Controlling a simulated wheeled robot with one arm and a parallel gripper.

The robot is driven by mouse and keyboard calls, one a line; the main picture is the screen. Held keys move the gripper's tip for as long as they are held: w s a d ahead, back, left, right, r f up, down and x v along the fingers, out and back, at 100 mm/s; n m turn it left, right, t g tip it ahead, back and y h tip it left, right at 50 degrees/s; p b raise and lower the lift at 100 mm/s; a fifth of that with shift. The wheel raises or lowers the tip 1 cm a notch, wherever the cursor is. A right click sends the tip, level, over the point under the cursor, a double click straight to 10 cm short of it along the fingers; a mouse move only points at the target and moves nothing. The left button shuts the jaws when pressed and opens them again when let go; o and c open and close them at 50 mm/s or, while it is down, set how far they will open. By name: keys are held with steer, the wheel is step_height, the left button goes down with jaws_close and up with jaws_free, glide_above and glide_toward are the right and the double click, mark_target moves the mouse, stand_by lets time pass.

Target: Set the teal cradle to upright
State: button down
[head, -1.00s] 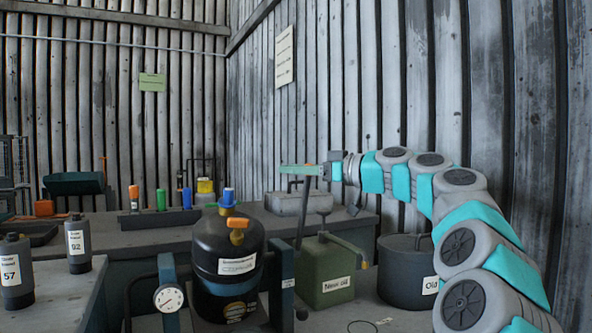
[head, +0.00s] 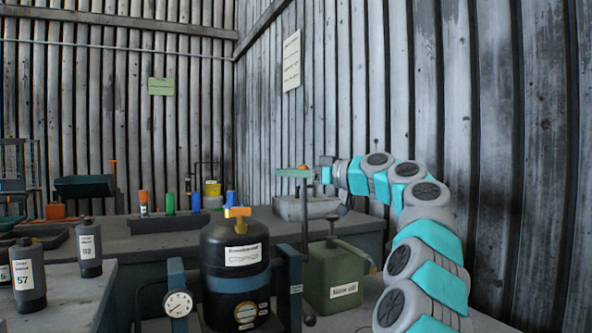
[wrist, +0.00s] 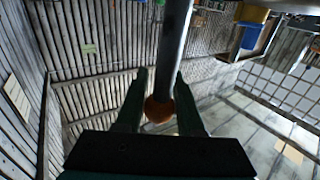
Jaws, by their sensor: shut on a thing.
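The teal cradle shows as two teal posts, the left one (head: 176,288) and the right one (head: 288,292), beside a black drum (head: 236,243). The drum looks about upright, with an orange-yellow fitting on top and a teal band low on its body. A dark rod (head: 306,220) stands nearly vertical to the right of the drum. My gripper (head: 296,172) is at its upper end. In the wrist view, my gripper (wrist: 160,105) is shut on an orange ball knob (wrist: 158,110) at the rod's end. Where the rod joins the cradle is not clear.
A pressure gauge (head: 178,303) sits on the left post. A green oil can (head: 338,274) stands close right of the rod. Labelled dark bottles (head: 88,247) stand on the left bench. A grey bench with coloured items (head: 170,203) lies behind. The corrugated wall is right of my arm.

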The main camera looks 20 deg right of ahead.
steer(key=shift+w+f, duration=0.4)
steer(key=shift+f, duration=0.15)
steer(key=c, duration=0.9)
jaws_free()
steer(key=o, duration=0.4)
steer(key=shift+r, duration=0.15)
steer(key=shift+c, duration=0.2)
steer(key=shift+d+r, duration=0.1)
steer(key=b+v, duration=0.1)
steer(key=v, duration=0.6)
steer(key=shift+s+d, duration=0.25)
steer(key=shift+s, duration=0.05)
